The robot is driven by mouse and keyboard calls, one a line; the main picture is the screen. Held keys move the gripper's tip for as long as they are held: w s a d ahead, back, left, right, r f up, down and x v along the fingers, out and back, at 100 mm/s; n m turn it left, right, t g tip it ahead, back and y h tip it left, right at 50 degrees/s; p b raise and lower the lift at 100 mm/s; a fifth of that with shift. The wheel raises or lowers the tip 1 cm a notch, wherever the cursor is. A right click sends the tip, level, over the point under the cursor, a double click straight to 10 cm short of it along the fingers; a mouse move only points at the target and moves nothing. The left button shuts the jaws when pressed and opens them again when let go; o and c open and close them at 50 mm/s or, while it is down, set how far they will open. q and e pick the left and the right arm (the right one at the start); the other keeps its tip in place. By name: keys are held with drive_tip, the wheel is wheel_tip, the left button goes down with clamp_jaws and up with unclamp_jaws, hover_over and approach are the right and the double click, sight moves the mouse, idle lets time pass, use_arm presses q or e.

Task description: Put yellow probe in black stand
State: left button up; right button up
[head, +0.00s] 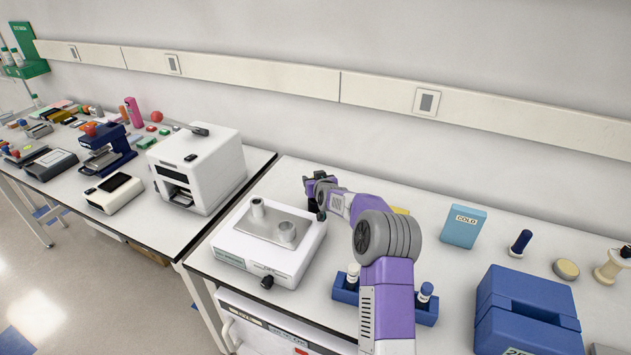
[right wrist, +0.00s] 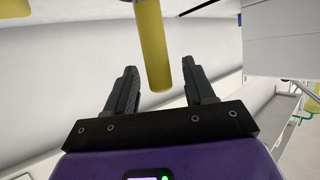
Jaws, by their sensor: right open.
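The yellow probe (right wrist: 153,45) shows in the right wrist view as a smooth yellow rod. It comes down from the top edge, and its rounded lower end is between the fingers of my right gripper (right wrist: 159,70). The gripper is open, with a gap on each side of the rod. In the head view my right gripper (head: 319,194) is near the wall, behind the white instrument's right corner. I cannot make out the probe there. A yellow patch (head: 401,210) shows behind my right arm, mostly hidden. I cannot make out the black stand. My left gripper is not in view.
A white instrument (head: 262,262) with two metal cups stands left of my arm. Blue racks with vials (head: 345,290), a blue COLD box (head: 463,227) and a blue case (head: 527,305) are near or right of it. A white machine (head: 213,170) stands on the left table.

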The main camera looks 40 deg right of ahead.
drive_tip(key=shift+s+a+r, duration=0.1)
drive_tip(key=shift+s+r, duration=0.05)
drive_tip(key=shift+r, duration=0.1)
drive_tip(key=v, duration=1.1)
drive_tip(key=shift+s, duration=0.3)
drive_tip(key=shift+a, duration=0.1)
